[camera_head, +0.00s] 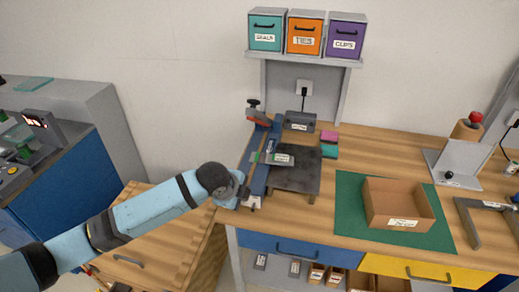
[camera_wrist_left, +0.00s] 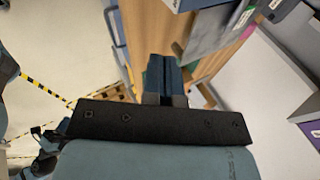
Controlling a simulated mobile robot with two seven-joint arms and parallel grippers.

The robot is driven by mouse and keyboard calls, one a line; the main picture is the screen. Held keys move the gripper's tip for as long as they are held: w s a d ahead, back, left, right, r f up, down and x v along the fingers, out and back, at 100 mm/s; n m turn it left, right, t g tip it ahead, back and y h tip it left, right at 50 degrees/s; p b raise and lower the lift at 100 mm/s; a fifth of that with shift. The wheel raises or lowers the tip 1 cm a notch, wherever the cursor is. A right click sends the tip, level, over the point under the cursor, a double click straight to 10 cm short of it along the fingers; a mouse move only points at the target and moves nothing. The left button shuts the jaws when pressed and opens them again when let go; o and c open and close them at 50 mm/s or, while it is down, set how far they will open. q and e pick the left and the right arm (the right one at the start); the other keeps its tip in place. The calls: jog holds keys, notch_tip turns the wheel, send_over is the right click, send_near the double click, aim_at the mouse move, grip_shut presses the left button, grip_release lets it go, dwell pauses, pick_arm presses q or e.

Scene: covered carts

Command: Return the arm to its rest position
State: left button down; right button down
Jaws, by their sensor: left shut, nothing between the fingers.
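My left arm (camera_head: 150,208) reaches in from the left in the head view, with its wrist over the left edge of the wooden workbench. My left gripper (camera_head: 244,196) is at the end of it, near the front end of a blue rail fixture (camera_head: 262,168); the wrist partly hides it. In the left wrist view the gripper (camera_wrist_left: 165,75) shows its two dark fingers together, with nothing between them. I cannot tell from these frames whether it touches the fixture. My right arm and gripper are not in view.
A cardboard box (camera_head: 400,222) sits on a green mat (camera_head: 348,190) at the right. A dark plate (camera_head: 297,174) lies beside the fixture. A shelf (camera_head: 305,58) with teal, orange and purple bins hangs above. A lower wooden surface (camera_head: 150,255) is under my arm.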

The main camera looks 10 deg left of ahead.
pick_arm(q)
jog(key=s+d+f+n+t+h, duration=0.35)
jog(key=s+f+n, duration=0.45)
jog(key=s+f, duration=0.3)
jog(key=s+a+f+n+t+y, duration=0.1)
jog(key=s+a+f+n, duration=0.1)
jog(key=s, duration=0.5)
jog(key=s+a+f+n+y, duration=0.2)
jog(key=s+a+f+n, duration=0.1)
jog(key=s+a+n, duration=0.2)
jog(key=s+n, duration=0.2)
jog(key=s, duration=0.1)
jog(key=shift+s+a+t, duration=0.15)
jog(key=shift+s+t, duration=0.1)
jog(key=shift+t, duration=0.1)
